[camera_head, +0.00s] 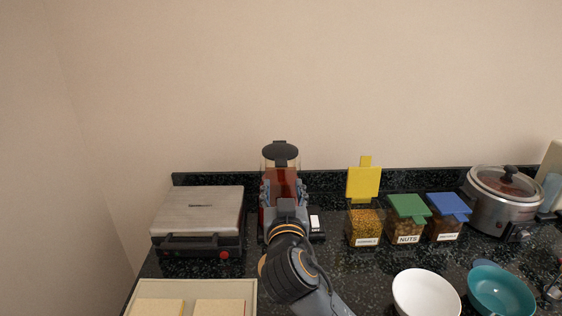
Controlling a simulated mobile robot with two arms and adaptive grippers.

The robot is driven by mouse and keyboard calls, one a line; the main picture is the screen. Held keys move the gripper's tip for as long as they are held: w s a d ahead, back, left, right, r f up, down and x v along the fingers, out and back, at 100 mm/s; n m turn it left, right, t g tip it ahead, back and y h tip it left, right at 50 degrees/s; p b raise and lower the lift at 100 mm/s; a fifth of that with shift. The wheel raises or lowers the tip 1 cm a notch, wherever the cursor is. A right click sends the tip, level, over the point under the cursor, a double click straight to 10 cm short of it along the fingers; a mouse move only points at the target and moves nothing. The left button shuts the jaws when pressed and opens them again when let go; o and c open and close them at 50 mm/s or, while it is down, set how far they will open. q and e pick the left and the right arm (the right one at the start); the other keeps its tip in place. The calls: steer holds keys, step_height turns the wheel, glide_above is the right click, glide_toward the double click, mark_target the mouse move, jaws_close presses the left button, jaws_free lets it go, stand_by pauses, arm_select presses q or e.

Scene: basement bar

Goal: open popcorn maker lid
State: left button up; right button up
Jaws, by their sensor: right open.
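The popcorn maker (283,183) appears to be the narrow upright appliance with a reddish body near the back of the counter. A black cap-like lid (280,152) sits at its top; I cannot tell whether it is fully seated. My right gripper (284,189) is open in front of the popcorn maker, one finger at each side of its body in the picture. I cannot tell whether the fingers touch it. My right wrist and gripper hide its lower front. My left gripper is not in view.
A grill press (199,213) stands left. To the right are a corn container with its yellow lid (364,184) raised, a nuts container (407,219), a blue-lidded container (448,207) and a slow cooker (503,202). A white bowl (426,293), teal bowl (501,291) and tray (251,291) are nearer.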

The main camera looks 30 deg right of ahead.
mark_target(281, 164)
steer(key=p+x, duration=0.1)
steer(key=x, duration=0.5)
steer(key=shift+w+d+r, duration=0.1)
steer(key=shift+d, duration=0.05)
steer(key=p+x, duration=0.1)
steer(key=x, duration=0.2)
steer(key=shift+w+d, duration=0.1)
steer(key=shift+w, duration=0.25)
steer(key=shift+w+d+p, duration=0.25)
steer(key=shift+w+p, duration=0.05)
steer(key=shift+w, duration=0.1)
steer(key=shift+c, duration=1.3)
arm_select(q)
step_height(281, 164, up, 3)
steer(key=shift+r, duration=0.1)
arm_select(e)
steer(key=shift+s, duration=0.1)
jaws_close()
